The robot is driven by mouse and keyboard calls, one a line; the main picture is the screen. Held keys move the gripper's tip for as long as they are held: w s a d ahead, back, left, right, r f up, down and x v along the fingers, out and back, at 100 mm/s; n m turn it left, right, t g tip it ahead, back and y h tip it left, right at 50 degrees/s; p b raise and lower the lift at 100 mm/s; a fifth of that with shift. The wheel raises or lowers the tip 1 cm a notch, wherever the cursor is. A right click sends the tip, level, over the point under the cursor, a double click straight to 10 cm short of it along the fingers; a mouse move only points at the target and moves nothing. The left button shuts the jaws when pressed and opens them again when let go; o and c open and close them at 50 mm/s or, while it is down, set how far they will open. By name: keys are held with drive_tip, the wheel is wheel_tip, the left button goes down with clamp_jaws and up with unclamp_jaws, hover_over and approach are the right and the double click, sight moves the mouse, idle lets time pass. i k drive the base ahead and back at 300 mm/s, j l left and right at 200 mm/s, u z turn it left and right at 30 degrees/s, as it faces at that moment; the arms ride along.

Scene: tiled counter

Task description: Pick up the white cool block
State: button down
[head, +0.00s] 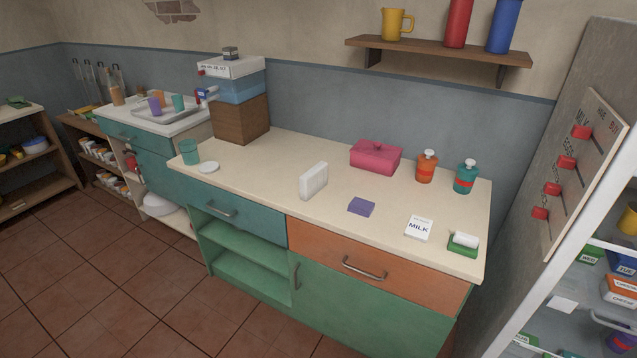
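The white cool block (314,181) stands upright on its narrow edge on the counter (260,176), near the middle and close to the front edge. It is a flat white slab with rounded corners, and nothing touches it. My gripper is not in view in the head view.
A purple block (361,207), a milk card (419,228) and a green holder (463,246) lie to the right. Behind are a pink box (376,157) and two pump bottles (427,166). Counter around the block is clear.

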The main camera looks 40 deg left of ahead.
sight(315, 179)
drive_tip(key=u, duration=1.65)
drive_tip(key=i+j+z, duration=0.25)
drive_tip(key=i+j, duration=0.4)
drive_tip(key=i, duration=0.3)
drive_tip(key=i+j+z, duration=0.25)
drive_tip(key=i+j, duration=0.55)
drive_tip(key=i, duration=0.1)
